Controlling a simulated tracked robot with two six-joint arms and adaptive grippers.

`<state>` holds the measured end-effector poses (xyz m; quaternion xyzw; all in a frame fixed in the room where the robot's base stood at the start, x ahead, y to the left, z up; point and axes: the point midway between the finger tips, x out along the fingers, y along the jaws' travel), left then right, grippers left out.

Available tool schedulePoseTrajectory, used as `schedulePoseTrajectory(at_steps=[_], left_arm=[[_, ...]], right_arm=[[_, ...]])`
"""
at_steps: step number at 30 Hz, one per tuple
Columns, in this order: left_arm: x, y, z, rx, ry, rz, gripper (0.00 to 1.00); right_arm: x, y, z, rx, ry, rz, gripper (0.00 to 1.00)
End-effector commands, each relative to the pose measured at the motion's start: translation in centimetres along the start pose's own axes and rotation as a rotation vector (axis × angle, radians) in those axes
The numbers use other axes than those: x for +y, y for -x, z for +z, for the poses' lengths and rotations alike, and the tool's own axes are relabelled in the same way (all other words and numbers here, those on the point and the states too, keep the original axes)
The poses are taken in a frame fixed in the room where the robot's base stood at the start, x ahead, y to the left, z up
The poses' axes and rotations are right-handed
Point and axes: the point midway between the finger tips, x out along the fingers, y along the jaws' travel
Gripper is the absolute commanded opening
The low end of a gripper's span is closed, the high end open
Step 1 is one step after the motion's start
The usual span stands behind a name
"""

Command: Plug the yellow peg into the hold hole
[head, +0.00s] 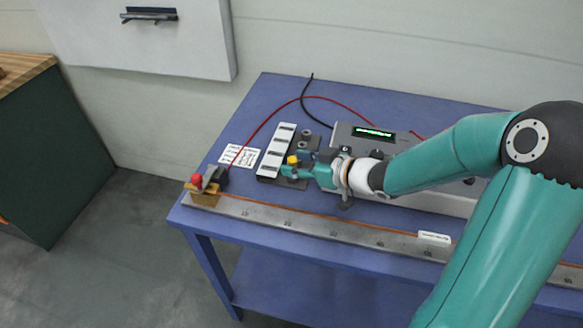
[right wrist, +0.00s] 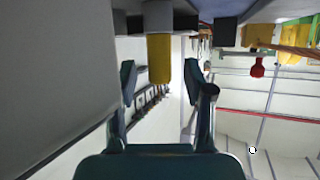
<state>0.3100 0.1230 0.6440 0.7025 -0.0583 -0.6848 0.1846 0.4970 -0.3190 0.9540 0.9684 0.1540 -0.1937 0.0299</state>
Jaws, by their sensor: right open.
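The yellow peg (head: 292,160) stands at the dark socket plate (head: 293,183) on the blue table. My right gripper (head: 297,171) is at the peg, coming in from the right. In the right wrist view the yellow peg (right wrist: 159,58) shows between the two open fingers (right wrist: 160,80), with a gap on each side. Grey round sockets (head: 306,135) sit behind the gripper on the plate. I cannot tell which one is the hold hole, and my gripper hides part of the plate. My left gripper is not in view.
A white strip with dark slots (head: 271,164) lies left of the plate, beside a printed card (head: 239,156). A grey box with a green display (head: 373,132) stands behind my right arm. A ruled metal bar (head: 330,231) runs along the front edge, with a red-knobbed clamp (head: 197,180).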

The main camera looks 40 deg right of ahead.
Motion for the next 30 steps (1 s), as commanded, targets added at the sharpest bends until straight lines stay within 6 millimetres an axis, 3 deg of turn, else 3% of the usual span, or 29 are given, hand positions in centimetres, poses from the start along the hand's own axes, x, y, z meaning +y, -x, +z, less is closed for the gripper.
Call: schedulePoseTrajectory(at_steps=[4, 12, 21, 30], left_arm=[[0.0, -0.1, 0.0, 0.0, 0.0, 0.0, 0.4], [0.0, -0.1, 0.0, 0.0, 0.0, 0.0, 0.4], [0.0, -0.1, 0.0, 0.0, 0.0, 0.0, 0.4], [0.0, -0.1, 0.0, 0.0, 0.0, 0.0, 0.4]], right_arm=[[-0.1, -1.6, -0.1, 0.001, 0.001, -0.002, 0.52], [0.0, -1.8, -0.1, 0.001, 0.002, 0.0, 0.51], [0.0, -1.8, -0.1, 0.001, 0.001, 0.0, 0.01], [0.0, -1.7, -0.1, 0.002, 0.002, 0.0, 0.0]])
